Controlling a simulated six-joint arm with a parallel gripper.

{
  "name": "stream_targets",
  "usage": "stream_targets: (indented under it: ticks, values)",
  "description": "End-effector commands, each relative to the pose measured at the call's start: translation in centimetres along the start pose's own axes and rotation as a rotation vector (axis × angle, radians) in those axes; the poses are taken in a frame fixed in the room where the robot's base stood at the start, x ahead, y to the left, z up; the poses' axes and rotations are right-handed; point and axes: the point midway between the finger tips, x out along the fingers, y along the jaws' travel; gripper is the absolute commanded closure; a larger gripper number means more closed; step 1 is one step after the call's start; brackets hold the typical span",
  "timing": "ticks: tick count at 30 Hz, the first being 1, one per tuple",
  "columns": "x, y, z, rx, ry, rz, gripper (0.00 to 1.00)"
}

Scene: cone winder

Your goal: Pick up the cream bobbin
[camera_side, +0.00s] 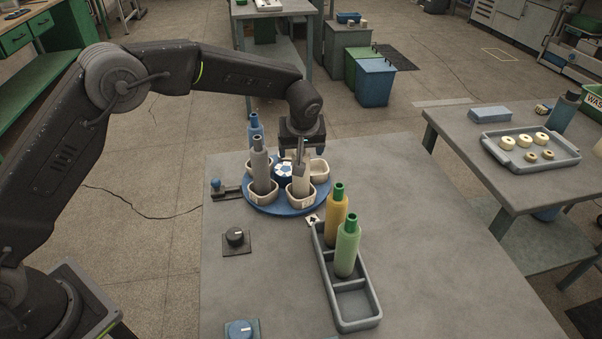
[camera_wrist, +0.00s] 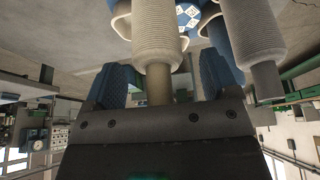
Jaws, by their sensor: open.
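The cream bobbin (camera_side: 301,182) stands in a white cup on the blue turntable (camera_side: 262,207). It also shows in the wrist view (camera_wrist: 157,38), with its narrower neck between the blue finger pads. My gripper (camera_side: 301,150) is open around the top of the bobbin, with a gap visible beside the neck in the wrist view (camera_wrist: 168,80). A grey bobbin (camera_side: 261,170) and a blue bobbin (camera_side: 254,132) stand in other cups of the turntable. The grey bobbin is close on the right in the wrist view (camera_wrist: 252,35).
A grey tray (camera_side: 357,318) in front holds a yellow bobbin (camera_side: 336,215) and a green bobbin (camera_side: 348,248); its front compartment is empty. A black knob (camera_side: 236,238) and a blue knob (camera_side: 241,329) are at the left. The table's right side is clear.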

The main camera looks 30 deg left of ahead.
Motion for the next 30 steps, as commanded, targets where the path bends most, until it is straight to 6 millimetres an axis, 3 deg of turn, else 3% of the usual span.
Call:
stream_targets:
  ticks: [7, 23, 30]
  values:
    - [0.45, 0.02, -0.04, -0.001, 0.001, 0.001, 0.19]
    - [0.41, 0.02, -0.03, -0.001, 0.001, 0.001, 0.69]
    - [0.28, 0.05, -0.1, -0.001, 0.001, 0.002, 0.7]
